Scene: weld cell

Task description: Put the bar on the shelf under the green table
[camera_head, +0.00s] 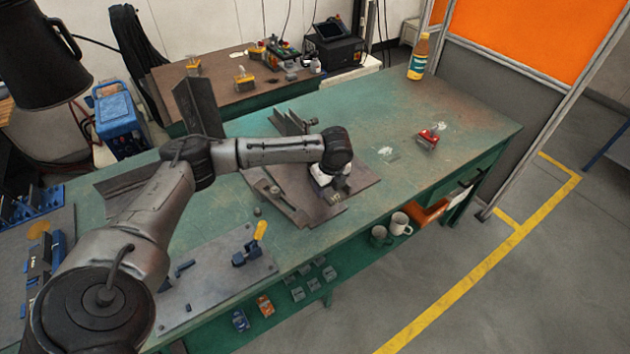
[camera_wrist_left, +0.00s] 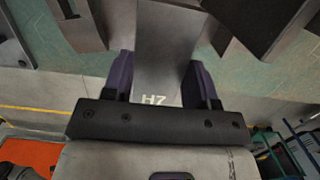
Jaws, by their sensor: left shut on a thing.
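My left gripper (camera_head: 337,188) reaches over the green table (camera_head: 440,110), low above a dark flat plate (camera_head: 358,190) lying on it. In the left wrist view the gripper (camera_wrist_left: 160,84) is shut on a grey flat bar (camera_wrist_left: 165,45) marked "HZ", which runs away between the two dark fingers. In the head view the wrist and gripper hide most of the bar, and I cannot tell whether it touches the plate. The green shelf (camera_head: 262,338) shows below the table's front edge. My right gripper is not in view.
Angled steel pieces (camera_head: 290,123) lie behind and left of the gripper. The shelf holds several grey blocks (camera_head: 314,273), two mugs (camera_head: 399,223) and an orange bin (camera_head: 432,212). A red tool (camera_head: 428,138) and a bottle (camera_head: 418,57) are on the tabletop's right part, otherwise mostly clear.

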